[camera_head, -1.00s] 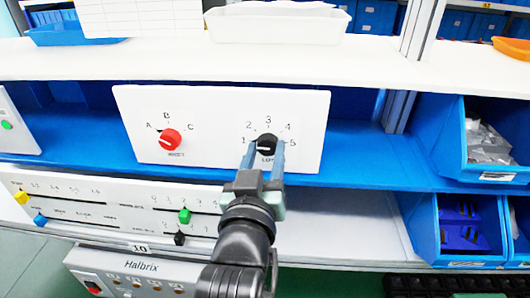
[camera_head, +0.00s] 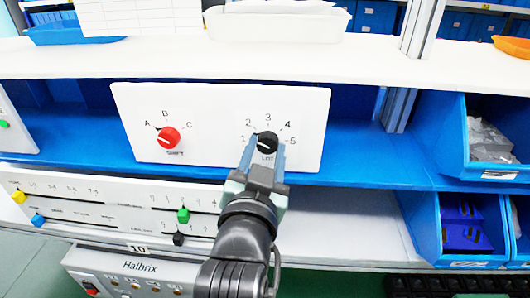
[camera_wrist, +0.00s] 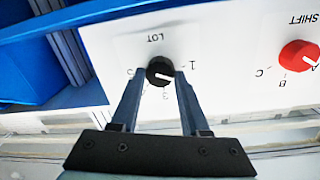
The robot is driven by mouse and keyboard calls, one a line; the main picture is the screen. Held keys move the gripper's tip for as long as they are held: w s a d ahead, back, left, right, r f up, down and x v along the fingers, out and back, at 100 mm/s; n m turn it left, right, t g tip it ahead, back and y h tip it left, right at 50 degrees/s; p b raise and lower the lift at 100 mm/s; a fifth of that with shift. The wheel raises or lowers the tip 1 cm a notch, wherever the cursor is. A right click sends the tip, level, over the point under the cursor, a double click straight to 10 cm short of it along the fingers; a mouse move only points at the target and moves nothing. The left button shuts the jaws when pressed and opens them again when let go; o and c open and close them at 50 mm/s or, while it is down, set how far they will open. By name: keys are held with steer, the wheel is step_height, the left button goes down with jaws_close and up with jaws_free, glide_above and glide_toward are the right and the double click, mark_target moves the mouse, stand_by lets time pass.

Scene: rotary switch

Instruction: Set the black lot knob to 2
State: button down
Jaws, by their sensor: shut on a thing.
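The black LOT knob (camera_head: 267,142) sits on the right of the white panel, inside an arc of numbers 1 to 5. My gripper (camera_head: 262,146) is shut on it, one finger on each side; the wrist view also shows the fingers (camera_wrist: 160,80) flanking the knob (camera_wrist: 159,71). In the wrist view, where the panel appears upside down, the knob's white line points right and slightly down, past the 1 and roughly towards the 2. The right finger hides part of that side, so the exact alignment is hard to tell.
A red SHIFT knob (camera_head: 168,138) is on the same panel (camera_head: 220,110) to the left. A slider panel (camera_head: 100,205) and a Halbrix box (camera_head: 135,275) are below. Blue bins (camera_head: 455,225) stand at the right. A white shelf (camera_head: 200,62) runs above.

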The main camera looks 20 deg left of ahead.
steer(key=shift+d+m, duration=0.1)
steer(key=shift+m, duration=1.6)
steer(key=shift+c, duration=2)
jaws_free()
steer(key=p+v, duration=0.7)
steer(key=v, duration=0.6)
